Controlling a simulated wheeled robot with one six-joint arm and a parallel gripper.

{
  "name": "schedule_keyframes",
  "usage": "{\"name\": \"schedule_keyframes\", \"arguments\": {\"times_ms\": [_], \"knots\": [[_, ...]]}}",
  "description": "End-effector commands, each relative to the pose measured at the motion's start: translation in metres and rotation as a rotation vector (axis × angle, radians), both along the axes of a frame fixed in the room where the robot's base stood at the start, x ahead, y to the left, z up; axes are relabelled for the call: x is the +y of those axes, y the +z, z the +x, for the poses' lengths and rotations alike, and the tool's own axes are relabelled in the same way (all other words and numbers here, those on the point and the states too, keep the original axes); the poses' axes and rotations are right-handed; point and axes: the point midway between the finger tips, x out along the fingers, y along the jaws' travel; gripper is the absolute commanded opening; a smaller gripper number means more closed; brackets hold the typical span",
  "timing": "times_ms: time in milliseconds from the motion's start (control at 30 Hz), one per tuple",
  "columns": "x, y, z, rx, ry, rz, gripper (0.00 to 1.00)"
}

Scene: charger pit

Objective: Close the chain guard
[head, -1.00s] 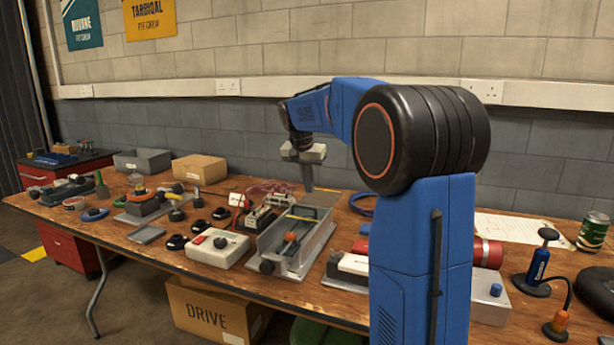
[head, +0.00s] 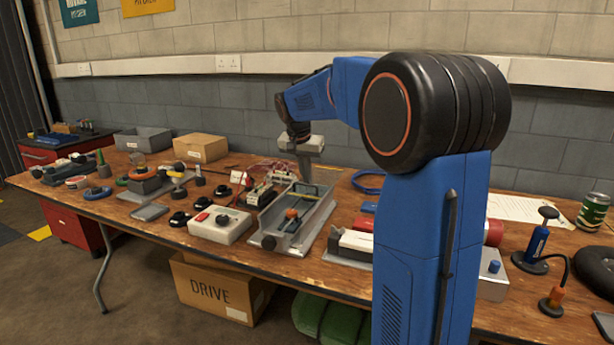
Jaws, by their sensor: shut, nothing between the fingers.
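A grey metal tray-like unit (head: 268,226), which I take to be the chain guard's housing, stands on the bench. Its top is open, and an orange-topped piece (head: 292,214) shows inside. A black knob is at its near left end. I cannot clearly make out a separate guard cover. My gripper (head: 305,178) points down above the far end of the unit, shut and empty. From this angle I cannot tell whether its tips touch the unit.
A white control box (head: 222,228) with a red button and black knob stands left of the unit. A white-topped block (head: 354,240) is on its right. Wiring parts (head: 262,190) and several black knobs crowd the left. A cardboard box (head: 202,148) sits at the back.

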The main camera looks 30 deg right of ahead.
Motion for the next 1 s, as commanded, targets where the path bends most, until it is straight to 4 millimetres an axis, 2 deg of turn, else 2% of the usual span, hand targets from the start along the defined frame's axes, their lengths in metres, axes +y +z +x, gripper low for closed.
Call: {"name": "schedule_keyframes", "arguments": {"times_ms": [167, 700, 1000], "knots": [[0.014, 0.001, -0.011, -0.002, 0.002, 0.000, 0.00], [0.110, 0.000, -0.085, 0.000, 0.003, 0.000, 0.00], [0.135, 0.000, -0.105, 0.000, 0.001, 0.000, 0.00]]}}
